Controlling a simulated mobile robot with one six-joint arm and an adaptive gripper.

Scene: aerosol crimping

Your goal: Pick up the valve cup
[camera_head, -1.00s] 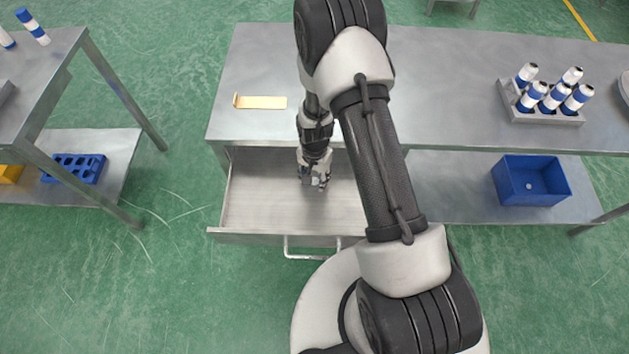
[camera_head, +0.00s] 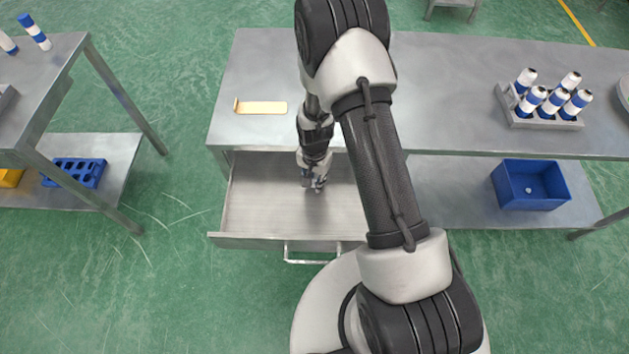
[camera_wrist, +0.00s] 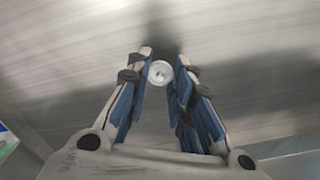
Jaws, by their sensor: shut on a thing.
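The valve cup (camera_wrist: 160,73) is a small round pale metal piece with a bright centre. In the wrist view it sits between the tips of the two blue-padded fingers of my gripper (camera_wrist: 160,80), which is shut on it. In the head view my gripper (camera_head: 314,184) points down inside the open drawer (camera_head: 255,205), and the cup cannot be made out there. Whether the cup touches the drawer floor cannot be told.
The drawer hangs open under the metal table (camera_head: 440,95), its walls around my gripper. A tan plate (camera_head: 262,107) lies on the table top. A rack (camera_head: 541,122) with several blue-and-white cans stands at right. A blue bin (camera_head: 531,185) sits on the lower shelf.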

